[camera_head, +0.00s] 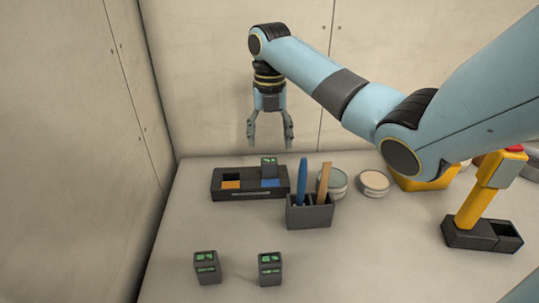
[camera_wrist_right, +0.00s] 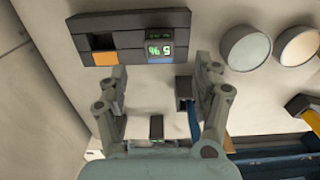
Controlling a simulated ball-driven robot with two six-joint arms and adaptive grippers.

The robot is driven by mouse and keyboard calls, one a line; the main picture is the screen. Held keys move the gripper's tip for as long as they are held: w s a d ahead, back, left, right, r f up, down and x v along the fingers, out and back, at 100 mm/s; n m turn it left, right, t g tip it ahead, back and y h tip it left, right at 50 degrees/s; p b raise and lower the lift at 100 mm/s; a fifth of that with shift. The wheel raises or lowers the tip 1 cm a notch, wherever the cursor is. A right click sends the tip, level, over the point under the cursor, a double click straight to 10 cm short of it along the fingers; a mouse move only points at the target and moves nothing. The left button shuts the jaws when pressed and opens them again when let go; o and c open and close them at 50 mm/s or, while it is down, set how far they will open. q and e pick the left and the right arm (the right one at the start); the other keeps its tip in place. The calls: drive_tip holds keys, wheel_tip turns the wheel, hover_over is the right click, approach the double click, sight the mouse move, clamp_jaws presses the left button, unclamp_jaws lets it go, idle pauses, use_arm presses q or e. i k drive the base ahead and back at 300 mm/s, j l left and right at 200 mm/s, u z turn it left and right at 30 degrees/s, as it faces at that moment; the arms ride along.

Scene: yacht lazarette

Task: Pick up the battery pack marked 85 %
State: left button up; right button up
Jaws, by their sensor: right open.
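Three dark battery packs with green displays are in the head view. One battery pack (camera_head: 269,167) stands in the right, blue slot of a black dock (camera_head: 238,195). Two stand upright on the table in front, a left pack (camera_head: 207,268) and a right pack (camera_head: 270,269). Their figures are too small to read there. In the right wrist view the docked pack (camera_wrist_right: 160,44) shows an inverted figure with a 5 and a percent sign; I cannot read it fully. My right gripper (camera_head: 270,144) is open and empty, above and behind the dock, fingers down. It also shows in the wrist view (camera_wrist_right: 160,88).
The dock's left slot (camera_head: 231,185) is orange and empty. A grey holder (camera_head: 310,215) with a blue and a tan stick stands close to its right. Round tins (camera_head: 373,183) stand behind, and a yellow-handled tool (camera_head: 478,200) rests in a dark holder at right. The front table is mostly clear.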

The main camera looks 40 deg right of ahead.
sight(271, 264)
drive_tip(key=k+j, duration=0.15)
drive_tip(key=j, duration=0.25)
drive_tip(key=k+j, duration=0.1)
drive_tip(key=j, duration=0.3)
drive_tip(key=k+j, duration=0.15)
drive_tip(key=j, duration=0.25)
drive_tip(key=k+j, duration=0.15)
drive_tip(key=j, duration=0.25)
drive_tip(key=k+j, duration=0.15)
drive_tip(key=j, duration=0.25)
